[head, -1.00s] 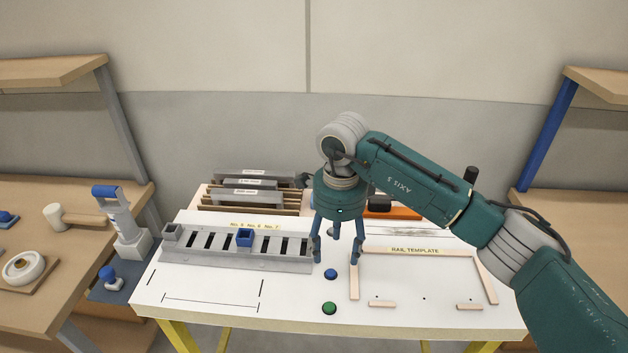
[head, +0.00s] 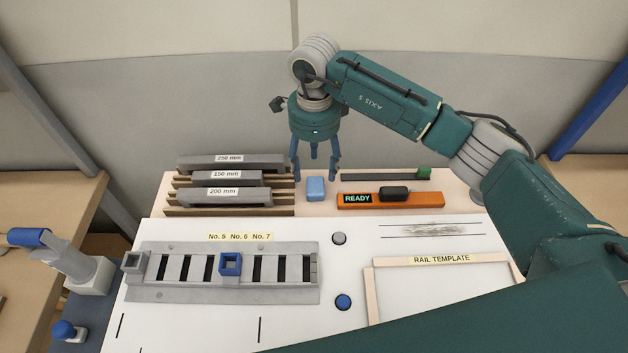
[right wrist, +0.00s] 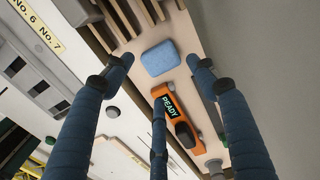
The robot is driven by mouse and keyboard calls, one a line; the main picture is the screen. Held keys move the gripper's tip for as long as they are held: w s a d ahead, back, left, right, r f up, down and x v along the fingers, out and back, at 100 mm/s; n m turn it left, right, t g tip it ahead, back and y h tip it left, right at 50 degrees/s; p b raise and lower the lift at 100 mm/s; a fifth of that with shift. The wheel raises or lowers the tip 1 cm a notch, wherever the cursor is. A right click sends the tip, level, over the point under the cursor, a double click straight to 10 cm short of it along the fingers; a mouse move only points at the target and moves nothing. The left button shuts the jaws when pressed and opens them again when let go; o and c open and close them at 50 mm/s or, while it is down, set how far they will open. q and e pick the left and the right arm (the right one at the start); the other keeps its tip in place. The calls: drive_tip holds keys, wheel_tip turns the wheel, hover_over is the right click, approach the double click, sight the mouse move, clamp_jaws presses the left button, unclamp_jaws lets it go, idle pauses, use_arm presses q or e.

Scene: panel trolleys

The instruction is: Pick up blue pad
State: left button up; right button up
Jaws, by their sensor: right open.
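The blue pad (head: 316,189) is a small light-blue block with rounded edges. It lies on the wooden strip at the back of the table, between the stacked grey bars and the orange device. My right gripper (head: 315,176) hangs fingers down just above and behind the pad in the head view, open and empty. In the right wrist view the pad (right wrist: 160,58) shows whole beyond the spread blue fingers (right wrist: 160,90), apart from them. My left gripper is not in view.
An orange device (head: 410,200) marked READY lies close right of the pad. Grey bars (head: 230,194) in a wooden rack stand close left. A dark rail (head: 385,175) lies behind the device. A slotted grey block (head: 200,290) and a rail template (head: 440,260) are nearer.

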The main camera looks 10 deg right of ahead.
sight(316, 185)
drive_tip(key=shift+s+f, duration=0.1)
drive_tip(key=shift+f, duration=0.75)
wheel_tip(316, 185, down, 5)
drive_tip(key=p, duration=0.3)
drive_tip(key=shift+d, duration=0.1)
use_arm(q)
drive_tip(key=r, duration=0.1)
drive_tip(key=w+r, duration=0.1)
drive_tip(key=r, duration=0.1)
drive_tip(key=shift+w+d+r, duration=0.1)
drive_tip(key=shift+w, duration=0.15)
use_arm(e)
drive_tip(key=shift+f, duration=0.25)
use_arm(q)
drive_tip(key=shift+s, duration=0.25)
use_arm(e)
drive_tip(key=c, duration=1)
